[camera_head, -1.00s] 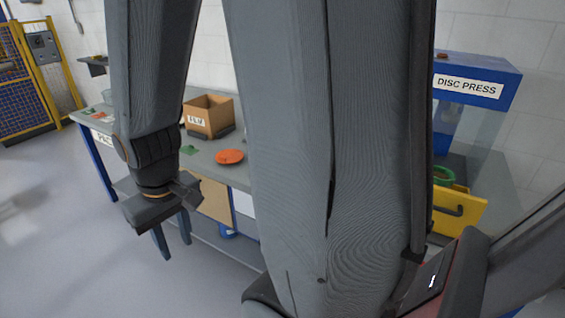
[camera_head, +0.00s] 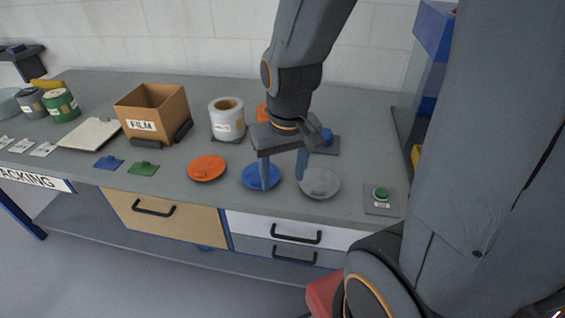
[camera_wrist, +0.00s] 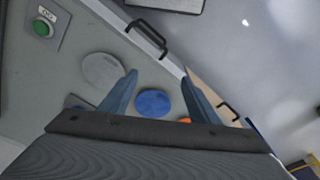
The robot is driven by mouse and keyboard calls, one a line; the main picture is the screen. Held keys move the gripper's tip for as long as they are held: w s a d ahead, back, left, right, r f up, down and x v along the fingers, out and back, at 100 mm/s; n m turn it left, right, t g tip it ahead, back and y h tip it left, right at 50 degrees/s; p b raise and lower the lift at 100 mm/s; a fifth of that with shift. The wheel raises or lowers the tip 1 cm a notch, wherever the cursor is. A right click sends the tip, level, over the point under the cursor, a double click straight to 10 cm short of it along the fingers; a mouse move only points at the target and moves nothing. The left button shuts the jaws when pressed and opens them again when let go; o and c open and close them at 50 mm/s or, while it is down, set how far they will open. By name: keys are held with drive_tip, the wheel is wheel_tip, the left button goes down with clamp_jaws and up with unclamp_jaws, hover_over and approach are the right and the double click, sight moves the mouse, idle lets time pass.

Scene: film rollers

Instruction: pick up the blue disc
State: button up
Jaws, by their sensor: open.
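The blue disc (camera_head: 258,178) lies flat on the grey table near its front edge, between an orange disc (camera_head: 207,168) on its left and a grey disc (camera_head: 320,184) on its right. My gripper (camera_head: 283,178) is open, pointing down above the table around the blue and grey discs. One finger overlaps the blue disc in the head view. In the wrist view, the blue disc (camera_wrist: 153,103) shows between the two open fingers (camera_wrist: 160,75), with nothing held. How high the fingertips are above the disc is hard to tell.
A green button box (camera_head: 381,197) sits at the right front. Behind the discs are a white roll (camera_head: 227,118) and a cardboard box (camera_head: 152,112). Small blue (camera_head: 108,163) and green (camera_head: 143,169) pieces lie left. Drawers with handles (camera_head: 290,235) are below the front edge.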

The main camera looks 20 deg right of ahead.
drive_tip(key=o, duration=1)
drive_tip(key=w+m, duration=0.1)
drive_tip(key=w, duration=0.1)
drive_tip(key=w+f+m, duration=0.1)
drive_tip(key=w, duration=0.2)
drive_tip(key=w+f+m, duration=0.1)
drive_tip(key=w, duration=0.2)
drive_tip(key=shift+a+g, duration=0.15)
drive_tip(key=shift+g, duration=0.15)
drive_tip(key=w+f+m, duration=0.1)
drive_tip(key=w+m, duration=0.1)
drive_tip(key=w, duration=0.1)
drive_tip(key=w+f+m, duration=0.1)
drive_tip(key=w+f, duration=0.1)
drive_tip(key=w, duration=0.1)
drive_tip(key=w+f+m+b, duration=0.1)
drive_tip(key=w+f+m, duration=0.1)
drive_tip(key=w, duration=0.1)
drive_tip(key=shift+w+d+m+g, duration=0.25)
drive_tip(key=shift+m+g, duration=0.05)
drive_tip(key=shift+g, duration=0.1)
drive_tip(key=shift+w+f, duration=0.3)
drive_tip(key=shift+f+m, duration=0.25)
drive_tip(key=shift+m, duration=0.05)
drive_tip(key=shift+w+f+p, duration=0.2)
drive_tip(key=shift+f+p, duration=1.2)
drive_tip(key=shift+f, duration=2.25)
